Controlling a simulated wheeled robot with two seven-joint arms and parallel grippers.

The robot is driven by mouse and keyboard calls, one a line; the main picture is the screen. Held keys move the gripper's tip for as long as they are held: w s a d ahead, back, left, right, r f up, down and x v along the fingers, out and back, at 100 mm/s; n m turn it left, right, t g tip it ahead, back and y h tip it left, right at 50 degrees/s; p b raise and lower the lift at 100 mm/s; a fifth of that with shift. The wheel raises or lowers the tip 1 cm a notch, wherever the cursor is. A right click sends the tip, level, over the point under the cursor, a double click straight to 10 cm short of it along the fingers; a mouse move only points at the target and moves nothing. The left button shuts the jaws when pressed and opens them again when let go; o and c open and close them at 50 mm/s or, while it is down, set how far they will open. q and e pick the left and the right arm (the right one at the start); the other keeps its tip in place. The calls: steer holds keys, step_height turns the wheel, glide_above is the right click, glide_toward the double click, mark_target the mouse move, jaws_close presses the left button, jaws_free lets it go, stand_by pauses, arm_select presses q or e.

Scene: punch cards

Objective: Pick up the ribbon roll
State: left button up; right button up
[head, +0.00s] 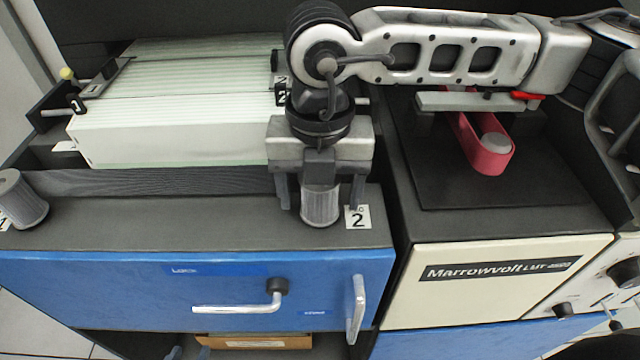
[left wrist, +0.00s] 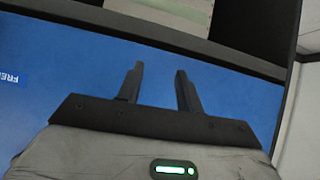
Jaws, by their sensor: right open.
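A grey cylindrical ribbon roll (head: 320,208) stands upright on the dark ledge beside a white "2" tag. My right gripper (head: 320,198) comes down over it from above, with one finger on each side; it is open, and I cannot tell whether the fingers touch the roll. A second grey roll (head: 20,198) stands at the far left beside a "1" tag. A dark ribbon band (head: 150,182) runs along the ledge between the two. My left gripper (left wrist: 158,72) shows only in the left wrist view, open and empty in front of a blue panel.
A striped paper stack (head: 170,130) lies behind the ledge. Below the ledge is a blue front panel (head: 120,290) with metal handles. On the right stands a cream unit (head: 490,280) with a dark top and a red belt loop (head: 490,160).

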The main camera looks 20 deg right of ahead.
steer(key=shift+f, duration=0.3)
steer(key=c, duration=1.1)
steer(key=shift+r, duration=0.1)
steer(key=shift+r, duration=0.25)
step_height(320, 180, up, 9)
steer(key=shift+r+b, duration=0.1)
steer(key=shift+b, duration=0.65)
steer(key=shift+r, duration=0.1)
steer(key=shift+r, duration=0.15)
steer(key=shift+r+p, duration=1.6)
steer(key=shift+r, duration=1.25)
